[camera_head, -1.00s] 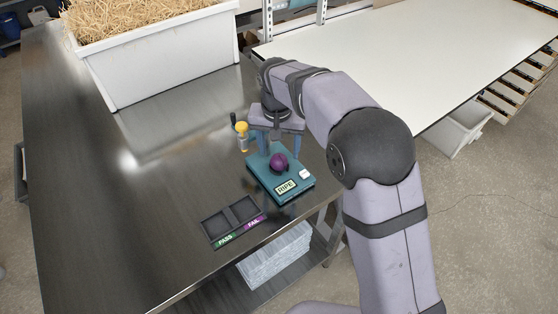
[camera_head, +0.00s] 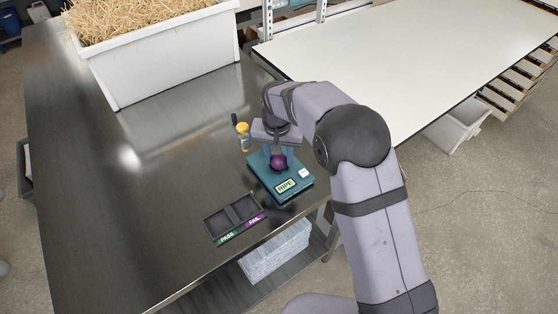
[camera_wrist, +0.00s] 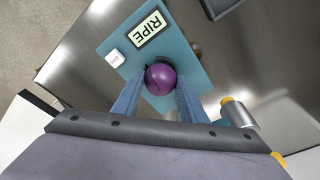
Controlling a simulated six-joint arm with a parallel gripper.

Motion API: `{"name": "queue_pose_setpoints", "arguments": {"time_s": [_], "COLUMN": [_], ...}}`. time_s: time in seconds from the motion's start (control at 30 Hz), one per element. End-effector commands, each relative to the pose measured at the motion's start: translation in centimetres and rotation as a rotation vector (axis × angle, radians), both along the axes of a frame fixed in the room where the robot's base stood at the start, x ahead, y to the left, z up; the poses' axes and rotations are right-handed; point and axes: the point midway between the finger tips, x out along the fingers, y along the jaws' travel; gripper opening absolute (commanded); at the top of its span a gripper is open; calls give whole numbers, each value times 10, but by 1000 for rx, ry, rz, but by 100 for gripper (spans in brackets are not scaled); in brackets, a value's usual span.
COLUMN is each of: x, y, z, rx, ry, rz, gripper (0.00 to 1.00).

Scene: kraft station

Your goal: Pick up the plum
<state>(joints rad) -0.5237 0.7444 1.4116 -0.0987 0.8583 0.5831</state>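The purple plum (camera_head: 278,162) rests on a teal device (camera_head: 295,190) with a small screen reading RIPE. In the wrist view the plum (camera_wrist: 161,79) sits between the tips of two blue fingers. My gripper (camera_head: 278,155) is directly over the device, pointing down, with a finger on either side of the plum. In the wrist view the fingers of my gripper (camera_wrist: 160,82) appear to touch the plum's sides. No clear lift off the device shows.
A dark two-compartment tray (camera_head: 232,217) marked PASS and FAIL lies to the left near the table edge. A yellow-topped tool (camera_head: 243,132) stands close behind the device. A white bin of straw (camera_head: 165,70) is at the back. The left of the metal table is clear.

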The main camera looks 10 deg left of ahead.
Motion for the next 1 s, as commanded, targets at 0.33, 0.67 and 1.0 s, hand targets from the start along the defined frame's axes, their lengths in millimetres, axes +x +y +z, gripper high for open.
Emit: {"name": "queue_pose_setpoints", "arguments": {"time_s": [0.33,0.67,1.0], "x": [1,2,1], "y": [0,1,1], "z": [3,42,91], "rx": [1,4,2], "ry": [-2,-6,-3], "rz": [0,0,0], "gripper": [16,16,16]}}
